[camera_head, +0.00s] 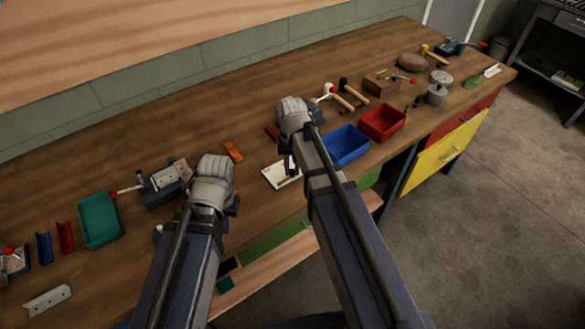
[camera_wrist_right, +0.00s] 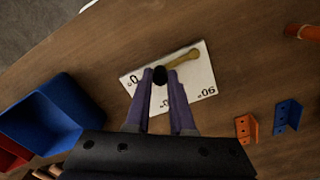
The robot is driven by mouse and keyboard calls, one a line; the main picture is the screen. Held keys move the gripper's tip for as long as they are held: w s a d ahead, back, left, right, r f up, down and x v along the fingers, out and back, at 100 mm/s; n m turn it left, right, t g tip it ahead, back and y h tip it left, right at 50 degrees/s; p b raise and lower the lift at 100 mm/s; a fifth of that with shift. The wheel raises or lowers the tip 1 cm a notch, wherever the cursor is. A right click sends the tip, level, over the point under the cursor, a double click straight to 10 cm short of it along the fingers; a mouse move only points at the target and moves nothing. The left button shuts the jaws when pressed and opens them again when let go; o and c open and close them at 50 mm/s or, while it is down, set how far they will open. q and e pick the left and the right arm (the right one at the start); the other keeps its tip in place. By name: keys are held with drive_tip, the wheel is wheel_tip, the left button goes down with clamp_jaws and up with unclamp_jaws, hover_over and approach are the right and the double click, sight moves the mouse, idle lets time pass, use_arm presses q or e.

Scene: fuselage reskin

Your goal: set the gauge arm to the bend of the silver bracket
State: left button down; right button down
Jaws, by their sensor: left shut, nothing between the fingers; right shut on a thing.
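The gauge is a white plate (camera_wrist_right: 204,80) with "0" and "90" marks, lying on the bench; part of it also shows in the head view (camera_head: 276,177). Its brass-coloured arm (camera_wrist_right: 184,60) lies across the plate, pointing to the upper right in the wrist view. My right gripper (camera_wrist_right: 160,78) is shut on the dark knob (camera_wrist_right: 160,75) at one end of that arm. A silver bracket with holes (camera_head: 47,300) lies at the bench's lower left. Another silver holed piece (camera_head: 168,176) sits at the vise. My left gripper (camera_head: 232,204) is shut and empty, left of the gauge, its fingertips mostly hidden.
An orange bracket (camera_wrist_right: 246,128) and a blue bracket (camera_wrist_right: 287,115) lie beside the gauge. A blue bin (camera_head: 346,146) and a red bin (camera_head: 383,122) stand right of it. A green tray (camera_head: 99,220) and vise (camera_head: 153,195) stand left. Bench wood behind my grippers is mostly clear.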

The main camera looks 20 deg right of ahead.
drive_tip(key=shift+w+a+n, duration=0.2)
drive_tip(key=shift+w+n, duration=0.1)
drive_tip(key=shift+n, duration=0.55)
drive_tip(key=shift+w+a+n, duration=0.25)
drive_tip(key=shift+w+n, duration=0.05)
drive_tip(key=shift+n, duration=0.5)
drive_tip(key=shift+w+a+n, duration=0.2)
drive_tip(key=shift+w+n, duration=0.1)
drive_tip(key=shift+n, duration=0.55)
drive_tip(key=c, duration=0.8)
unclamp_jaws()
drive_tip(key=shift+o, duration=0.2)
use_arm(q)
wheel_tip(320, 180, up, 8)
drive_tip(key=p, duration=0.8)
use_arm(e)
wheel_tip(320, 180, up, 8)
use_arm(q)
drive_tip(key=shift+f, duration=0.1)
use_arm(e)
drive_tip(key=shift+f, duration=0.1)
